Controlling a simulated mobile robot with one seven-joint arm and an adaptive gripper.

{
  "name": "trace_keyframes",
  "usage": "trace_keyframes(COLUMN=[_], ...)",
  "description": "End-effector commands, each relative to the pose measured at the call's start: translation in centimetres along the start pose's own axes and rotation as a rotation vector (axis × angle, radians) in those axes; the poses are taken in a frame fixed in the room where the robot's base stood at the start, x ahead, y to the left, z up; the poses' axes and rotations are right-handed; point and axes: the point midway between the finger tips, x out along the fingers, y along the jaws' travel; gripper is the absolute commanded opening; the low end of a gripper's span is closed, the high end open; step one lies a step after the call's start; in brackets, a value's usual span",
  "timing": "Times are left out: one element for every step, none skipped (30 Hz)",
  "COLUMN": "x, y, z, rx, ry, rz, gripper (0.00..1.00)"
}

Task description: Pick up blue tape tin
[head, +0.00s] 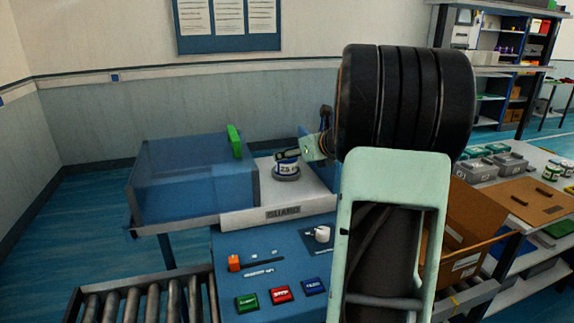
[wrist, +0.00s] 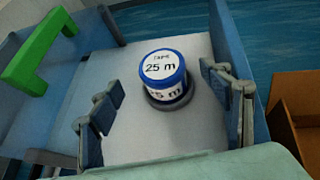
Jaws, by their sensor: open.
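The blue tape tin (wrist: 166,78) is a short round tin with a blue rim and a white label reading "TAPE 25 m". It stands upright on a dark round base on the pale bench surface. In the head view the tin (head: 286,170) is partly covered by my gripper (head: 285,155). In the wrist view my gripper (wrist: 168,103) is open, with one finger at the left and one at the right of the tin. The tin shows between and beyond the fingers, and no contact is visible.
A blue clear guard box (head: 185,182) with a green handle (head: 235,141) stands close left of the tin. A panel with buttons (head: 280,294) is in front. A cardboard box (head: 475,225) stands to the right, near grey bins (head: 480,172).

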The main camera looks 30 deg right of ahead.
Motion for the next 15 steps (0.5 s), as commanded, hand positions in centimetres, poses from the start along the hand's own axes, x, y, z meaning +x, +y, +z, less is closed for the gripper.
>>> trace_keyframes(x=[0.7, 1.1, 1.4, 1.6, 1.7, 1.9, 2.0, 2.3, 2.7, 3.0, 3.5, 4.1, 4.5, 5.0, 5.5], y=[0.0, 0.1, 0.1, 0.1, 0.1, 0.1, 0.1, 0.1, 0.0, 0.0, 0.0, 0.0, 0.0, -0.1, -0.1], z=[0.0, 0.0, 0.0, 0.0, 0.1, 0.1, 0.1, 0.0, 0.0, -0.1, -0.1, -0.1, -0.1, -0.2, -0.2], rx=[-0.001, -0.001, -0.002, -0.002, -0.003, -0.003, -0.003, -0.002, -0.002, -0.002, -0.001, -0.001, -0.002, -0.001, -0.002], ry=[0.0, 0.0, 0.0, 0.0, 0.0, -0.001, -0.001, 0.0, 0.0, 0.0, 0.001, 0.001, 0.0, 0.001, 0.001], rz=[0.001, 0.002, 0.002, 0.002, 0.002, 0.001, 0.001, 0.001, 0.001, 0.002, 0.002, 0.003, 0.003, 0.003, 0.002], gripper=[0.71, 0.71, 0.71, 0.71, 0.71, 0.71, 0.71, 0.71, 0.71, 0.71, 0.71, 0.71, 0.71, 0.71, 0.71])
